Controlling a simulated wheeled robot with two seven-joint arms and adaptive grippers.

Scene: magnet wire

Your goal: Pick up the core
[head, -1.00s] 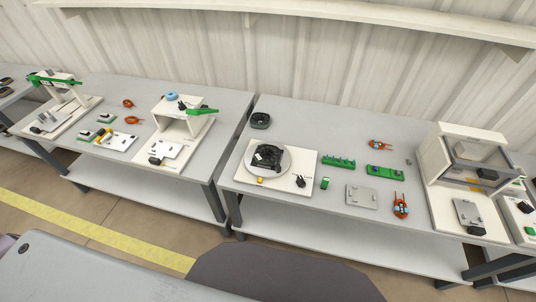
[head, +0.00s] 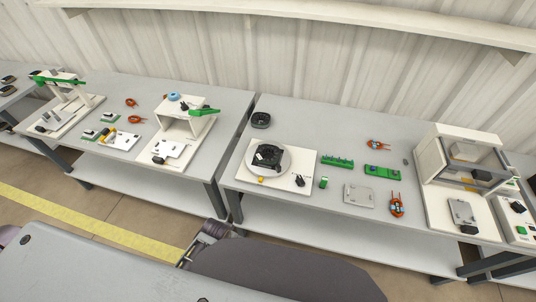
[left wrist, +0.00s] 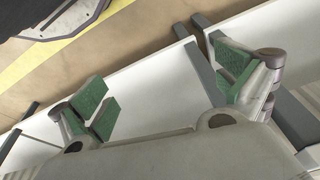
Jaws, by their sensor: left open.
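I cannot tell for sure which thing is the core. A black open part (head: 268,156) sits on a round white disc on a white board on the right-hand table. A similar black part (head: 260,120) stands alone on the bare tabletop behind that board. My left gripper (head: 208,238) shows at the bottom of the head view, in front of the tables and well short of both black parts. In the left wrist view its green-padded fingers (left wrist: 165,88) are spread apart with nothing between them. My right gripper is not in view.
The right-hand table (head: 300,113) also holds green blocks (head: 382,172), orange-handled tools (head: 397,205), a grey plate (head: 359,195) and a white housing (head: 465,165). A gap separates it from the left-hand table (head: 225,100), which carries a white stand (head: 188,125). A shelf runs overhead.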

